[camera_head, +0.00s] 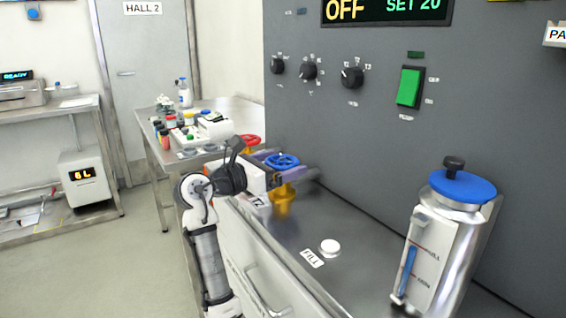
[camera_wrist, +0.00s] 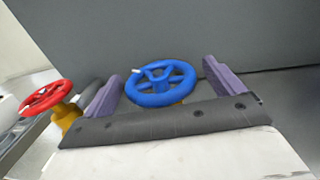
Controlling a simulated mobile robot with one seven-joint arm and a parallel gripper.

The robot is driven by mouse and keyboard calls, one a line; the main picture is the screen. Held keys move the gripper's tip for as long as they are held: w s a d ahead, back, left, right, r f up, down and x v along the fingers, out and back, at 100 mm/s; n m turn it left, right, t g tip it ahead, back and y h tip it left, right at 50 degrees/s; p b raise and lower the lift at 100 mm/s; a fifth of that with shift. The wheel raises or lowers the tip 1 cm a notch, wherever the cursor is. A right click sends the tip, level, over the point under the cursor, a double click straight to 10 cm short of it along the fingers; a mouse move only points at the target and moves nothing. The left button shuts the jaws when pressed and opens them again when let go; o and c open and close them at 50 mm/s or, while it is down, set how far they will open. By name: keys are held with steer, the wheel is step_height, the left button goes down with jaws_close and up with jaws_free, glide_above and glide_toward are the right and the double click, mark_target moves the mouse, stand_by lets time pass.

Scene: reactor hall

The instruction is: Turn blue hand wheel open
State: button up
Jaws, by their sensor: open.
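The blue hand wheel (camera_head: 282,160) sits on a yellow valve body (camera_head: 283,196) at the left end of the bench, near the grey panel. In the wrist view the blue wheel (camera_wrist: 161,84) lies between the two purple fingers of my gripper (camera_wrist: 160,82), with a gap on each side. My gripper (camera_head: 283,172) is open, with its fingers around the wheel at about its height. In the wrist view I cannot tell whether a finger touches the rim. A small white mark shows on the wheel's left rim.
A red hand wheel (camera_wrist: 45,96) on a yellow valve stands just left of my gripper; it also shows behind it in the head view (camera_head: 247,140). The grey panel (camera_head: 400,150) rises close behind. A silver canister (camera_head: 452,230) with a blue lid stands at right. A white FILL button (camera_head: 330,247) lies between.

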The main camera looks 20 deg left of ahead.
steer(key=shift+w+d, duration=0.3)
steer(key=shift+w, duration=0.2)
steer(key=c, duration=1)
steer(key=y+p, duration=0.1)
steer(key=n+t+p, duration=0.1)
steer(key=p, duration=0.1)
steer(key=shift+d+r+y, duration=0.1)
steer(key=shift+r+y, duration=0.2)
steer(key=shift+y, duration=0.1)
steer(key=n+y+p, duration=0.1)
steer(key=p, duration=0.1)
steer(key=shift+t+y+p, duration=0.3)
steer(key=shift+t, duration=0.1)
steer(key=n+y+p, duration=0.2)
steer(key=p, duration=0.1)
steer(key=shift+f+t+y, duration=0.1)
steer(key=shift+t+y, duration=0.2)
steer(key=shift+y, duration=0.1)
steer(key=shift+f+n+y, duration=0.2)
steer(key=shift+n+y, duration=0.2)
